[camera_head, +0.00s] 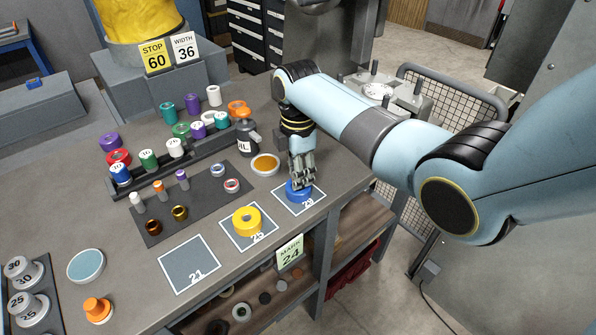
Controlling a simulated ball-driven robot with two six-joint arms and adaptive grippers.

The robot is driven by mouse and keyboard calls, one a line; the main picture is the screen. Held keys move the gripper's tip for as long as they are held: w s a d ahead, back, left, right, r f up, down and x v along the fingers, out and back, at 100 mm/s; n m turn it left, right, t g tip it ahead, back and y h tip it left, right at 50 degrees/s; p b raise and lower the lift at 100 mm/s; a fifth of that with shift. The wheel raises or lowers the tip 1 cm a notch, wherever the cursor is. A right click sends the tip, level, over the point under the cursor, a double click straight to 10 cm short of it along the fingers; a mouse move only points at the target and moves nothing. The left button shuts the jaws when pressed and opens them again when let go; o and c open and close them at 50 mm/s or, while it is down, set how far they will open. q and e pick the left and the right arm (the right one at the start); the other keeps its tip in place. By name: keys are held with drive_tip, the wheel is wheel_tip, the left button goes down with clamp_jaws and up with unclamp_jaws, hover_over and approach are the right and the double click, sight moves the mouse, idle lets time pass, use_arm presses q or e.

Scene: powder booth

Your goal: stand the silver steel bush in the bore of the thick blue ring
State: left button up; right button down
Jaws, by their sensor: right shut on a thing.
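The thick blue ring (297,196) lies on the square marked 29 near the front right edge of the bench. My right gripper (302,181) points down directly over the ring, its fingers shut at the ring's top. The silver steel bush is not clearly distinguishable: the grey fingers cover what they hold and the bore of the ring. I cannot tell how far the held piece sits in the bore. My left gripper is not in view.
A yellow ring (247,220) lies on the neighbouring marked square, and the square marked 21 (190,264) is empty. An orange-topped dish (265,165) and a dark oil bottle (245,138) stand close left of the gripper. A dark mat (205,200) holds several small bushes.

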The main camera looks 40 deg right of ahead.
drive_tip(key=shift+f, duration=0.2)
drive_tip(key=shift+f+b, duration=0.4)
drive_tip(key=shift+f, duration=0.1)
drive_tip(key=c, duration=0.9)
unclamp_jaws()
drive_tip(key=shift+c, duration=0.2)
wheel_tip(320, 180, up, 12)
